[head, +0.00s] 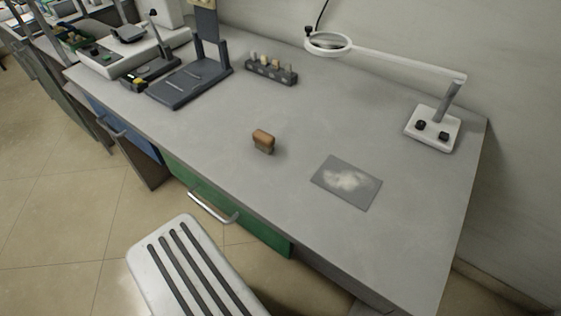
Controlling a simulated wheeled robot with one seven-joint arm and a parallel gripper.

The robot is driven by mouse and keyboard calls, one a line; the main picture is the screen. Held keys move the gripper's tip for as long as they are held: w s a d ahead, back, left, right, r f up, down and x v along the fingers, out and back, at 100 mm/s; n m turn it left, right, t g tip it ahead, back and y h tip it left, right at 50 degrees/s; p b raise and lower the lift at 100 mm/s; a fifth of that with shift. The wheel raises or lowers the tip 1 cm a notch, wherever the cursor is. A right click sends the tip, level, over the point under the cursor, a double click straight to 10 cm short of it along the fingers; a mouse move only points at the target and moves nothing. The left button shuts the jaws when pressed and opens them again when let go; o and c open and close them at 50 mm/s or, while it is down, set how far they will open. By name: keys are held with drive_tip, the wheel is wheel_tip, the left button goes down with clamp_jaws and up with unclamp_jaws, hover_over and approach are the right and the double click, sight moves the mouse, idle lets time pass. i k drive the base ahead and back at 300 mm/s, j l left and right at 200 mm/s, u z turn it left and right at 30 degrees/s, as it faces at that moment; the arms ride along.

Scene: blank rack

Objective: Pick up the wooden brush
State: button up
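The wooden brush (264,141) is a small block with a rounded brown wooden top and a duller grey-brown lower part.
A grey mat (332,190) with pale powder lies right of the brush. A magnifier lamp (432,128) stands at the far right. A small rack (271,72), a dark stand (190,84) and a white device (128,52) stand behind left. A green drawer (262,229) has a protruding handle.

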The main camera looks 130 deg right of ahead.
sight(264, 141)
drive_tip(key=j+z, duration=0.1)
drive_tip(key=z, duration=0.55)
drive_tip(key=j+z, duration=0.15)
drive_tip(key=z, duration=0.5)
drive_tip(key=j+z, duration=0.1)
drive_tip(key=z, duration=0.5)
drive_tip(key=j+z, duration=0.15)
drive_tip(key=z, duration=0.5)
drive_tip(key=k+z, duration=0.1)
drive_tip(key=z, duration=0.55)
drive_tip(key=j+z, duration=0.1)
drive_tip(key=z, duration=0.55)
drive_tip(key=k+z, duration=0.15)
drive_tip(key=z, duration=1.1)
drive_tip(key=k+l, duration=0.05)
drive_tip(key=l, duration=0.05)
